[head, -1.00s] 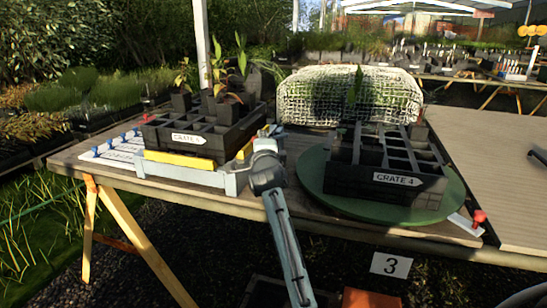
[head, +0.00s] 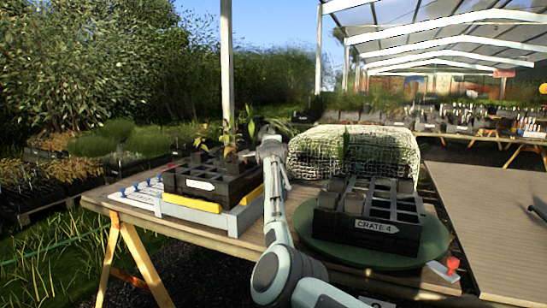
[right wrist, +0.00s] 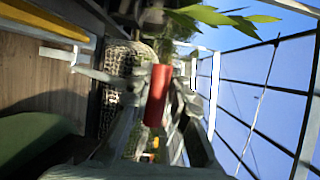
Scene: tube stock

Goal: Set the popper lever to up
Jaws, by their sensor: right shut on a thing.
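The popper is a pale grey frame (head: 215,215) with yellow bars under the left crate, on the wooden bench. In the right wrist view its yellow bar (right wrist: 45,22) shows at the upper left. The lever's red grip (right wrist: 157,95) shows there in the middle. My right gripper (head: 270,134) is raised beside the back right of the left crate, about level with the plants. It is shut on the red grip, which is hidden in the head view. My left gripper is not in view.
The left crate (head: 200,185) holds pots and seedlings. Crate 4 (head: 375,228) stands on a green turntable (head: 430,240) to the right of my arm. A netted cover (head: 370,142) is behind. A red-topped clamp (head: 452,264) sits at the bench's right edge.

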